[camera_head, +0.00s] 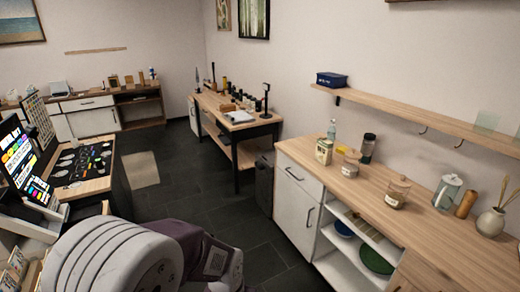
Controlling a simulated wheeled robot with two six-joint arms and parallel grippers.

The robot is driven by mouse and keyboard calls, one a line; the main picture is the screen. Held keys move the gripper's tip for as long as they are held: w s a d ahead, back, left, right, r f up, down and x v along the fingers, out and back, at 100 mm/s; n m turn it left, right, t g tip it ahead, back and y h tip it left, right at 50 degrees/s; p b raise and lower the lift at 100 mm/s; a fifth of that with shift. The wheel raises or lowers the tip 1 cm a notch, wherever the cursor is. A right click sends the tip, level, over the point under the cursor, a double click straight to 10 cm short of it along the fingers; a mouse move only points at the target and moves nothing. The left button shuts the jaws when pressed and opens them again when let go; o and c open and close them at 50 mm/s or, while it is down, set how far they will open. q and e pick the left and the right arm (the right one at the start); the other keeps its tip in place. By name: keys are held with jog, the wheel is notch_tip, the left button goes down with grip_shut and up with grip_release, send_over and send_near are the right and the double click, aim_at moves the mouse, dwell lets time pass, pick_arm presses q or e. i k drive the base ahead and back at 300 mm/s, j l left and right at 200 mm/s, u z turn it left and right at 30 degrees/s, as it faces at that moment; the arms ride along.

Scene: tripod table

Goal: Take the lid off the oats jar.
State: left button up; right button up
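Two lidded glass jars stand upright on the wooden counter at the right. One jar (350,164) is farther back, and the other jar (396,193) is nearer and a little to the right. Both have a lid on top and a pale label on the front. The labels are too small to read, so I cannot tell which is the oats jar. Neither gripper is in view. A part of my own body fills the bottom left.
Behind the jars stand a tin (323,151), a clear bottle (332,130) and a dark container (368,147). To the right are a glass pitcher (446,192), a wooden cylinder (466,204) and a vase (491,222). A wall shelf (420,115) hangs above. Dark floor (190,185) is clear left of the counter.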

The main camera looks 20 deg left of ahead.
aim_at(401, 181)
jog(key=i+j+z, duration=0.5)
jog(key=i+j, duration=0.25)
jog(key=j+z, duration=0.4)
jog(key=j, duration=0.5)
jog(key=k+j+z, duration=0.1)
jog(key=j+z, duration=0.25)
jog(key=j, duration=0.5)
jog(key=k+j+z, duration=0.2)
jog(key=k+l, duration=0.1)
